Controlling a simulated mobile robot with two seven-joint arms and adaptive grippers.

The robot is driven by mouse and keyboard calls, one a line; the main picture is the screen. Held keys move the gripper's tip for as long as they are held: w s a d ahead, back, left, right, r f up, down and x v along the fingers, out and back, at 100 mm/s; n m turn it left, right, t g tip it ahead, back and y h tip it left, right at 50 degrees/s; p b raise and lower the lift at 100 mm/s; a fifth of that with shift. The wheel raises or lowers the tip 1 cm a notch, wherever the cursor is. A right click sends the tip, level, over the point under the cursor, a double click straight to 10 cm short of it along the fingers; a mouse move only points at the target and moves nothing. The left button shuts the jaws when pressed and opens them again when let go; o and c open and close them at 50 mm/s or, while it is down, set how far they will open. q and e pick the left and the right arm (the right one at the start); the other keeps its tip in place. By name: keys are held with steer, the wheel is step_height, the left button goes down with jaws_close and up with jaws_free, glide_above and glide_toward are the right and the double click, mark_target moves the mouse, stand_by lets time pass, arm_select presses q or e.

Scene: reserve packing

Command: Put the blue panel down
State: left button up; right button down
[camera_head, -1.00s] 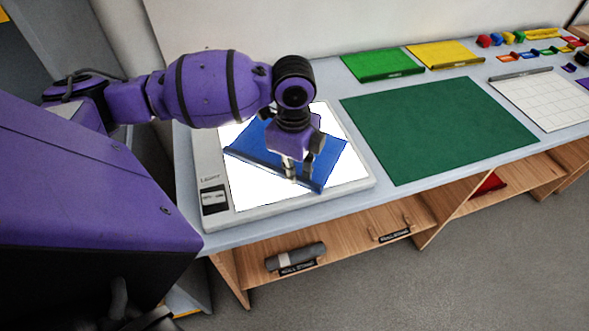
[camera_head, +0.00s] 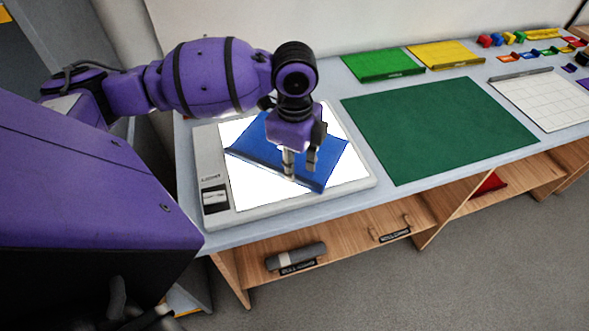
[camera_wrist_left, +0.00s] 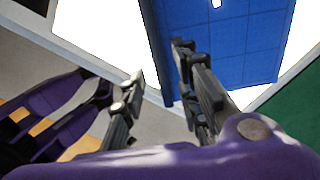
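The blue panel (camera_head: 325,165) lies at an angle on the lit white face of the light pad (camera_head: 359,184), with its raised rail along the front-left edge. My left gripper (camera_head: 299,163) is above the panel near that rail, pointing down. In the left wrist view its two fingers (camera_wrist_left: 155,88) are spread with a clear gap between them. The blue panel (camera_wrist_left: 240,45) shows there beyond the right finger, which covers part of its edge. I see nothing clamped between the fingers. My right gripper is not in view.
A dark green mat (camera_head: 440,128) lies right of the pad. A green panel (camera_head: 383,65) and a yellow panel (camera_head: 445,54) lie behind it. A white gridded board (camera_head: 545,98) and small coloured pieces are farther right. A grey roll (camera_head: 296,256) lies on the shelf below.

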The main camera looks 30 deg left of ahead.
arm_select(q)
step_height(320, 180, up, 10)
steer(key=shift+p, duration=0.3)
steer(key=shift+f, duration=0.1)
stand_by(0.3)
